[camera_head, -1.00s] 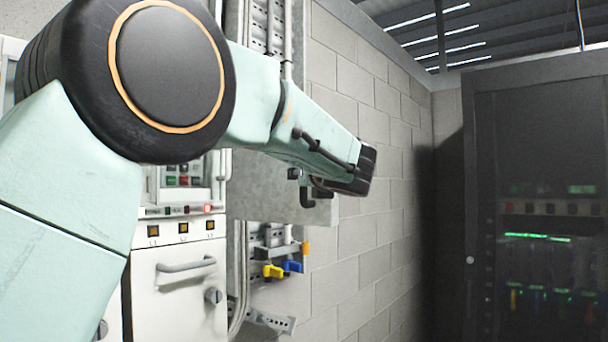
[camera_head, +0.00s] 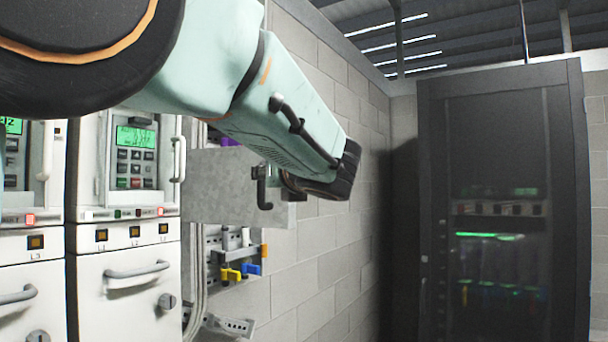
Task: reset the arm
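My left arm (camera_head: 270,95) comes in from the upper left and reaches across to the middle of the head view. It is pale green with black joints and ends at a black wrist part near the grey metal box on the wall. No gripper fingers can be made out there; the arm's end points away from me. My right arm and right gripper do not show.
White drive cabinets (camera_head: 130,280) with handles and keypads with green screens (camera_head: 136,138) stand at the left. A grey metal box (camera_head: 215,190) and yellow and blue levers (camera_head: 240,271) are beyond them. A dark glass-fronted cabinet (camera_head: 500,220) stands at the right before a block wall (camera_head: 325,260).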

